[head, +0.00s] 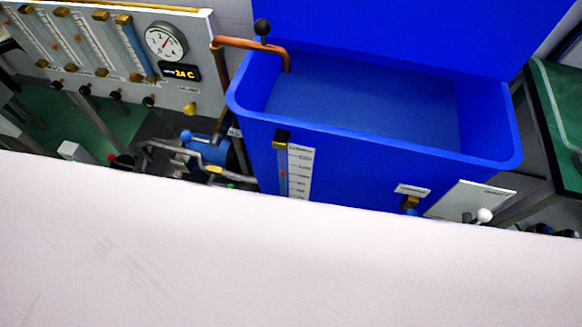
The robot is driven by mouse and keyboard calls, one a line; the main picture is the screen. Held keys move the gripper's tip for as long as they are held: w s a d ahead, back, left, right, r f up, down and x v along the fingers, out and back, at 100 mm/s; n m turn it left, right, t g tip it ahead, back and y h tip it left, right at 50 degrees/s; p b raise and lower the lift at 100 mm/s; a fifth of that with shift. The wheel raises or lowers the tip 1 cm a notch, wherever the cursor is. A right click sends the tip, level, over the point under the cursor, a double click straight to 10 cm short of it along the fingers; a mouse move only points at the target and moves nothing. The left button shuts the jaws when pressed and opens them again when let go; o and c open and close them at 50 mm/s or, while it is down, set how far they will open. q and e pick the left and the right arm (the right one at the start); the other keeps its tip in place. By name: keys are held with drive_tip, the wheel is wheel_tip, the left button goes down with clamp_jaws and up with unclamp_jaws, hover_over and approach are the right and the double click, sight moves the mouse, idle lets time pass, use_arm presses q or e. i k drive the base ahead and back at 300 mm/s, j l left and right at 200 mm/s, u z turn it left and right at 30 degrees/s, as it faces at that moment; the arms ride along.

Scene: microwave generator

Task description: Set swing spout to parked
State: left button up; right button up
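The swing spout (250,43) is a copper pipe at the upper middle of the head view. It runs right from an upright copper pipe, and its outlet bends down inside the left end of the open blue tank (350,142). A black ball knob (262,27) stands up from the spout. No marking for a parked position can be made out. Neither of my grippers is in view, and nothing is seen touching the spout.
A pale, plain surface (290,250) fills the lower view and hides what lies below. A gauge panel (115,55) with flow tubes and a dial stands left. A blue pump (205,150) sits among pipes. A green-topped table (560,120) stands right.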

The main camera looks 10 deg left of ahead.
sight(262, 27)
drive_tip(key=j+z, duration=0.35)
drive_tip(key=k+j+z, duration=0.15)
drive_tip(key=j+z, duration=0.15)
drive_tip(key=j, duration=0.2)
drive_tip(key=k+j+z, duration=0.15)
drive_tip(key=j+z, duration=0.2)
drive_tip(key=j, duration=0.1)
